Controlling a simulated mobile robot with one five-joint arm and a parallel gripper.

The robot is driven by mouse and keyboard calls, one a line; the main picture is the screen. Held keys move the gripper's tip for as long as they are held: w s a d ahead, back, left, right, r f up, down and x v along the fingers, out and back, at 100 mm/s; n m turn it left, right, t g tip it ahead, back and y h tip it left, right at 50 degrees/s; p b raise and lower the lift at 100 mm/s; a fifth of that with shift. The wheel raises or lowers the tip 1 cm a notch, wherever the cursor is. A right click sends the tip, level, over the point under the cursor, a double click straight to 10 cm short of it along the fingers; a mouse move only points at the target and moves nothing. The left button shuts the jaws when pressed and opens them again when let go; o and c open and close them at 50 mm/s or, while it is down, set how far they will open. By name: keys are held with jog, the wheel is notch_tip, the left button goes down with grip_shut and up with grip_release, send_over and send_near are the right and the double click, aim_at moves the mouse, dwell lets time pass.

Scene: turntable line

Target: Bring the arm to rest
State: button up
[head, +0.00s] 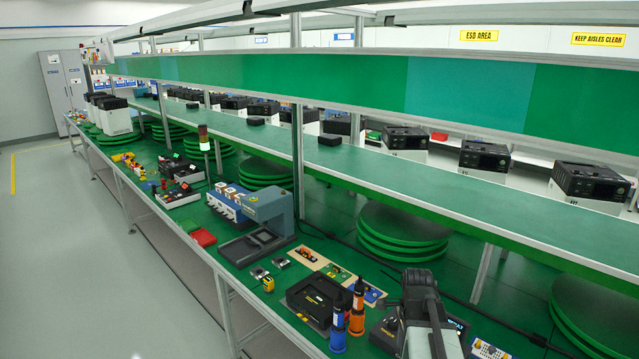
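Part of my arm, a grey and black link, rises from the bottom edge at the right and stands over the front of the green bench (350,265). I make out no gripper fingers in the head view, so I cannot see whether they are open or hold anything.
Beside the arm stand a blue bottle (338,325) and an orange bottle (357,312). A black tray (318,298) lies left of them, and a dark unit with a display (456,326) is partly behind the arm. A shelf (420,178) runs above the bench. The left aisle floor is clear.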

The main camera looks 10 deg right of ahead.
jog(key=s+a+n, duration=0.1)
jog(key=a+n, duration=1.6)
jog(key=n, duration=0.2)
jog(key=shift+s+a+n, duration=0.15)
jog(key=shift+a+n, duration=0.25)
